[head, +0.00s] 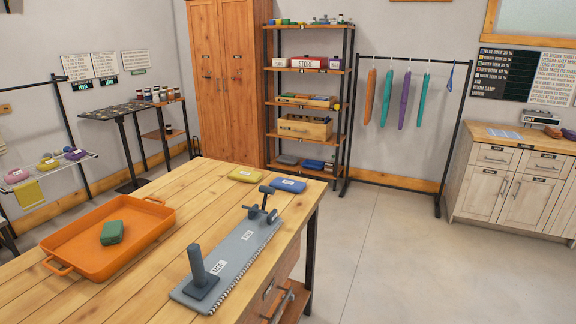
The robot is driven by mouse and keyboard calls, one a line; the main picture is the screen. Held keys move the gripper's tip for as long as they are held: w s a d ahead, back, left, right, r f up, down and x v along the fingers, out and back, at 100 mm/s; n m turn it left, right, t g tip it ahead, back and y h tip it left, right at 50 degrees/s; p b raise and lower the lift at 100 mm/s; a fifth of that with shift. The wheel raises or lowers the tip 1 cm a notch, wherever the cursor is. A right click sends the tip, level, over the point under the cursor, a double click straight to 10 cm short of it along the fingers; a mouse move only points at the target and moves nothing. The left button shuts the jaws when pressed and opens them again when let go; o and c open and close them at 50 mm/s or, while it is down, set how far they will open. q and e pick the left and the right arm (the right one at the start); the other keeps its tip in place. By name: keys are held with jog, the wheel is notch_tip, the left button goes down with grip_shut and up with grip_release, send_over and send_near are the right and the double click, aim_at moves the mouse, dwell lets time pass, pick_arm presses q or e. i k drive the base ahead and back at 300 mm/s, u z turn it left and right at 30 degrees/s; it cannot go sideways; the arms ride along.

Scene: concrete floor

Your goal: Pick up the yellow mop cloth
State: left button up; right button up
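A flat yellow folded cloth (245,174) with a small pale label lies on the far end of the wooden table (150,205), left of a blue folded cloth (288,185). Another yellow cloth (28,195) hangs below the wire shelf at the far left, and a yellow bundle (47,163) sits on that shelf. I cannot tell from the labels which one is the mop cloth. Neither of my grippers is in view.
A grey board (228,264) with an upright post and a clamp lies along the right edge. Open floor (390,255) lies right of the table, before the hanging rack (405,60).

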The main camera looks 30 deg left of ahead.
aim_at(253, 178)
jog(key=i, duration=3.25)
jog(key=u, duration=3.25)
jog(key=i, duration=0.3)
jog(key=z, duration=0.1)
